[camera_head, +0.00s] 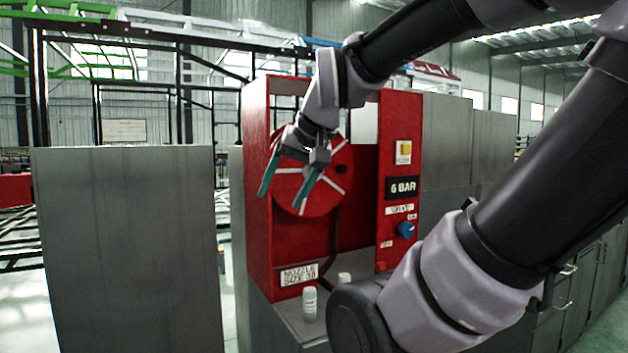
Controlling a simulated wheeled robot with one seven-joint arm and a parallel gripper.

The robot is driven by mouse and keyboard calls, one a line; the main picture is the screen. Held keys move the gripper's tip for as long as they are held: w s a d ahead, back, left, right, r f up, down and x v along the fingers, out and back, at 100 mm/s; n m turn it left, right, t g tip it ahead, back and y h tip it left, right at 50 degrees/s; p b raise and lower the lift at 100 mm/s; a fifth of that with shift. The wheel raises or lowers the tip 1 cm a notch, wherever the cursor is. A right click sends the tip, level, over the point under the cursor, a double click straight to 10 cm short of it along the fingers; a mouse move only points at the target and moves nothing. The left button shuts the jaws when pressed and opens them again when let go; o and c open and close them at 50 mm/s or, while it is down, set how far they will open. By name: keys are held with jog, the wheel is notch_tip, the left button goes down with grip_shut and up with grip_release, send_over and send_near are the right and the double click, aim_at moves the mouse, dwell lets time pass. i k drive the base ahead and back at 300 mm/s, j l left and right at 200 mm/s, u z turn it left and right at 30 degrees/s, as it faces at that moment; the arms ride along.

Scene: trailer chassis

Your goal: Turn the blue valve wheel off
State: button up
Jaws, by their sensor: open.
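The blue valve wheel (405,229) is a small round knob on the right front panel of a red cabinet (258,150). A small label (412,217) sits above it at the right, seemingly reading ON, and another (386,244) sits below it at the left, seemingly reading OFF. The exact turn of the wheel is too small to tell. My gripper (288,193) is open and empty, with its two green fingers pointing down in front of the hose reel. It is left of and higher than the blue wheel, well apart from it.
A "6 BAR" sign (402,187) and a yellow switch (404,148) are above the wheel. A white bottle (309,304) stands on the ledge. Grey cabinets (128,240) flank it. My arm covers the lower right.

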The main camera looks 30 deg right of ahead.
aim_at(406, 229)
jog(key=z, duration=1.45)
